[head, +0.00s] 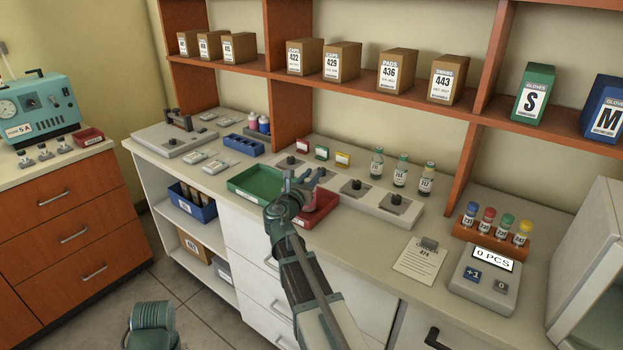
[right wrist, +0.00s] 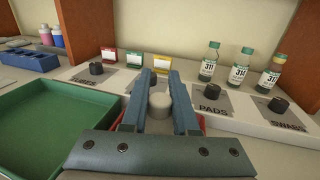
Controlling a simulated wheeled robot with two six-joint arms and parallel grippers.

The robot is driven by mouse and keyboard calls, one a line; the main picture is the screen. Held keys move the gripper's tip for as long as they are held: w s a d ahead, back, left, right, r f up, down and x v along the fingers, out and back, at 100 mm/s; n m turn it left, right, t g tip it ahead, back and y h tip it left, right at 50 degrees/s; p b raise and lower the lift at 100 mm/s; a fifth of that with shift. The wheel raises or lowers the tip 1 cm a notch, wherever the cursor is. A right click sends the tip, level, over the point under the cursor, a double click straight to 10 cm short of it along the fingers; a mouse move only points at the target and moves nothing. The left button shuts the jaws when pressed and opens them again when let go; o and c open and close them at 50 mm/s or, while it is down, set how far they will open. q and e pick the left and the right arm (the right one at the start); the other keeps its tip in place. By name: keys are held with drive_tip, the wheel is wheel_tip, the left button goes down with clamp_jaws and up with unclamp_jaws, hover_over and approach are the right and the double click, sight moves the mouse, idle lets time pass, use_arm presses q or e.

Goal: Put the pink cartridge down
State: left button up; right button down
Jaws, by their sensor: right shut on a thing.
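My right gripper (head: 304,178) is over the left part of the red tray (head: 325,208) on the counter. In the right wrist view its two blue fingers (right wrist: 160,85) are closed on a round piece with a pale grey top, the cartridge (right wrist: 159,104). A small pink patch of it shows below the gripper in the head view (head: 309,207). The fingers and palm hide most of its body. I cannot tell whether its bottom touches the tray.
A green tray (head: 252,182) stands empty just left of the red one. Behind is a pale panel (head: 375,200) with black knobs, small coloured cards and several capped bottles (head: 401,170). A blue rack (head: 243,144) sits further left. A clipboard (head: 420,262) and a counter device (head: 484,280) stand right.

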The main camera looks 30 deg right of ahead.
drive_tip(key=shift+f, duration=0.2)
drive_tip(key=c, duration=0.7)
unclamp_jaws()
drive_tip(key=shift+r, duration=0.15)
drive_tip(key=v, duration=1.2)
